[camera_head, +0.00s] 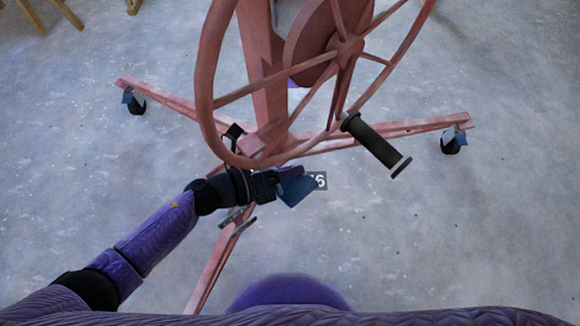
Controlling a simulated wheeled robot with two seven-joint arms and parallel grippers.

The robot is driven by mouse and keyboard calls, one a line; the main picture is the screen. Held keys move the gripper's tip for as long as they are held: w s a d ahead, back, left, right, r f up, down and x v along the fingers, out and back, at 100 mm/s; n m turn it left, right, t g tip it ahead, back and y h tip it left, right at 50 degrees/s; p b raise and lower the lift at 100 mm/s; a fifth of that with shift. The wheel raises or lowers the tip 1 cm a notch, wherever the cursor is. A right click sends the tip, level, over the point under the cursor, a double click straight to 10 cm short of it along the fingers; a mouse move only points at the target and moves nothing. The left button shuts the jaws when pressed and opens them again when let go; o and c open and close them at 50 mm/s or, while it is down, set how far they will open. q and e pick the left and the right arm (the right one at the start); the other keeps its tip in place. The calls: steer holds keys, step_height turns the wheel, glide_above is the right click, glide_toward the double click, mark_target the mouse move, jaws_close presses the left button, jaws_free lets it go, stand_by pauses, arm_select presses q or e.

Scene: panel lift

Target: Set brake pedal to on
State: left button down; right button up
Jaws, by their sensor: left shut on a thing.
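The red panel lift stands on the floor with a large handwheel (205,85) and splayed legs. My left gripper (282,181) is below the handwheel, near where the legs meet. My right gripper is not in view.
The wheel's black crank handle (376,145) sticks out to the right above the legs. A front leg (210,270) runs toward me beside my left forearm. The floor at right is clear.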

arm_select(q)
steer(key=shift+d, duration=0.15)
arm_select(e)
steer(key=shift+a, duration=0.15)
arm_select(q)
steer(key=shift+s+d+f+m, duration=0.3)
steer(key=shift+s+f+m, duration=0.1)
steer(key=shift+f, duration=0.15)
steer(key=f+m+b, duration=0.1)
steer(key=f, duration=0.1)
steer(key=s+d+f+m+y+b, duration=0.1)
steer(key=f, duration=0.1)
steer(key=s+f+m+t+y+b, duration=0.1)
steer(key=f, duration=0.1)
steer(key=shift+d+f+b, duration=0.1)
steer(key=shift+d+b, duration=0.25)
steer(key=shift+b, duration=0.05)
steer(key=shift+f+m+t+y+b, duration=0.3)
steer(key=shift+f+m+b, duration=0.3)
steer(key=shift+f+b, duration=0.5)
steer(key=shift+f+m+t+y+b, duration=0.25)
steer(key=shift+f+m+b, duration=0.35)
steer(key=shift+f+b, duration=0.5)
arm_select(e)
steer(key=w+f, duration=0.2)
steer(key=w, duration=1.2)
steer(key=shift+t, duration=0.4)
arm_select(q)
steer(key=shift+f, duration=0.15)
